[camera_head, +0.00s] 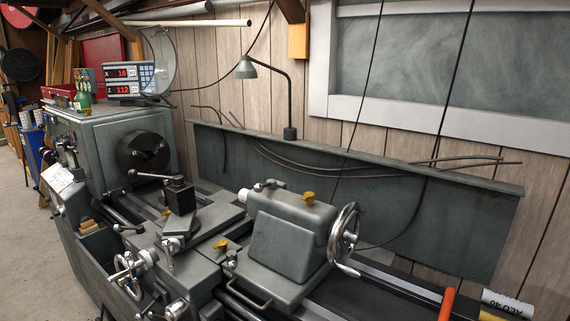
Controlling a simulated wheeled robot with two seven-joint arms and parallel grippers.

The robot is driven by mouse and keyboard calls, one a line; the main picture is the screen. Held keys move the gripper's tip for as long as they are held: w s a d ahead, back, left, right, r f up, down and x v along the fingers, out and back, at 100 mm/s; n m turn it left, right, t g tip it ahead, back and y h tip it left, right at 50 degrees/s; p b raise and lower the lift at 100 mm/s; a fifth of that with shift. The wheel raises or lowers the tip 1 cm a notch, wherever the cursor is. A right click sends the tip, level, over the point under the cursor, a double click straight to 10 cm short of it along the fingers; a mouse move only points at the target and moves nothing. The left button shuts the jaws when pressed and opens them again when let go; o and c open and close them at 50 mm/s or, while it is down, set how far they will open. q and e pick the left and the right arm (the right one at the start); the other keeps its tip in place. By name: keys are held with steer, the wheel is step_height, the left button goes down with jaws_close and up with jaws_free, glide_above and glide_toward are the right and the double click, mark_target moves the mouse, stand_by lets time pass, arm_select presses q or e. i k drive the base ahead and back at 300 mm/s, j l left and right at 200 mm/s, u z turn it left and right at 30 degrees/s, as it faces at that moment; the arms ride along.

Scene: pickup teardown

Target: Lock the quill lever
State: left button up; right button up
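The grey tailstock (290,240) of a lathe stands on the bed right of centre, with a round spoked handwheel (345,239) on its right side. A small silver lever (268,185) sits on top at its left end. A small yellow-orange handle (308,198) sits on top near the right end. I cannot tell which of these is the quill lever, nor whether either is locked. Another yellow-orange handle (221,245) sits low on the left of the tailstock. Neither of my grippers is in view.
The carriage with its tool post (180,194) and handwheels stands left of the tailstock. The chuck (143,151) and headstock are farther left. A grey backsplash (400,205) with a lamp (288,100) runs behind. An orange cylinder (446,305) and a white tube (507,303) are at lower right.

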mark_target(271, 184)
steer(key=i+j+z, duration=0.2)
steer(key=j+z, duration=0.15)
steer(key=j, duration=0.7)
steer(key=j+z, duration=0.4)
steer(key=j, duration=0.7)
steer(key=i, duration=0.05)
